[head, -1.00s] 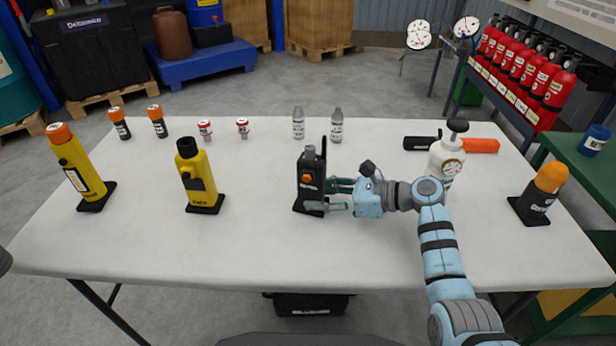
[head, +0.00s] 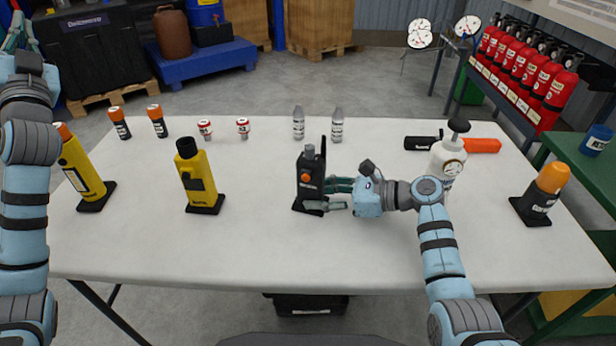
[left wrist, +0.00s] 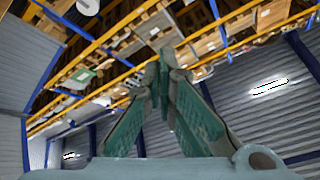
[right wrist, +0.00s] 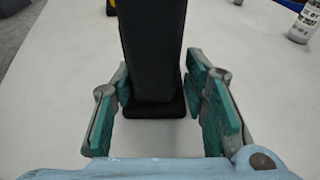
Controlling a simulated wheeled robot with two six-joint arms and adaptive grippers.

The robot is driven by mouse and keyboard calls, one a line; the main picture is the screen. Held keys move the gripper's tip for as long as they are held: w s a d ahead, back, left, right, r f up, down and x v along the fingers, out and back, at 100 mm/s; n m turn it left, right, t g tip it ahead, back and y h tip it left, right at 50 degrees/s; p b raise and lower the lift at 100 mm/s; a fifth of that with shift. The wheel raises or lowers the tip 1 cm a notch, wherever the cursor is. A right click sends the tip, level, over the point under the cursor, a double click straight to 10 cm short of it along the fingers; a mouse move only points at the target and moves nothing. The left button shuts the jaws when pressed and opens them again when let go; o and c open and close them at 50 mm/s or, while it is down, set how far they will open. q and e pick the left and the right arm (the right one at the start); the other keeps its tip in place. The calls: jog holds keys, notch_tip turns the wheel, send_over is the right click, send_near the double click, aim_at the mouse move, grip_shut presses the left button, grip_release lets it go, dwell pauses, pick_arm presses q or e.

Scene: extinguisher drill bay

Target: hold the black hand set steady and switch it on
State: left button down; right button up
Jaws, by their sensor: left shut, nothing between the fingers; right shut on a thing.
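The black hand set (head: 311,180) stands upright on its dark base on the white table, with a stub antenna, a grey knob and an orange button (head: 306,178) on its front. My right gripper (head: 340,194) is shut on it from the right, low on its body. In the right wrist view the hand set (right wrist: 153,50) stands between the fingers (right wrist: 165,105). My left gripper (head: 15,35) is raised at the far left, well away from the hand set. In the left wrist view its fingertips (left wrist: 165,60) meet with nothing between them, facing the ceiling and shelving.
On the table (head: 270,250) stand a yellow device with a black cap (head: 197,180), a taller yellow one with an orange cap (head: 83,170), a white gauge bottle (head: 447,158) and an orange-topped black device (head: 542,192). Small bottles line the back. The front middle is clear.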

pick_arm(q)
jog(key=d+t+h, duration=0.1)
jog(key=d+h, duration=1.1)
jog(key=d, duration=1.3)
pick_arm(e)
jog(key=shift+r, duration=0.1)
pick_arm(q)
jog(key=m+g+h, duration=0.6)
jog(key=g+h, duration=0.2)
jog(key=g, duration=0.1)
send_near(306, 178)
notch_tip(306, 178, up, 3)
jog(key=w, duration=0.3)
jog(key=s+d+f+m+g, duration=0.2)
jog(key=s+d+f+g, duration=0.1)
jog(key=s+f, duration=0.3)
jog(key=shift+s+m+g+h, duration=0.3)
jog(key=shift+s+m+g, duration=0.1)
jog(key=shift+s+g, duration=0.4)
jog(key=w+d, duration=0.1)
jog(key=w, duration=0.7)
jog(key=shift+w+f, duration=0.2)
jog(key=shift+w, duration=0.15)
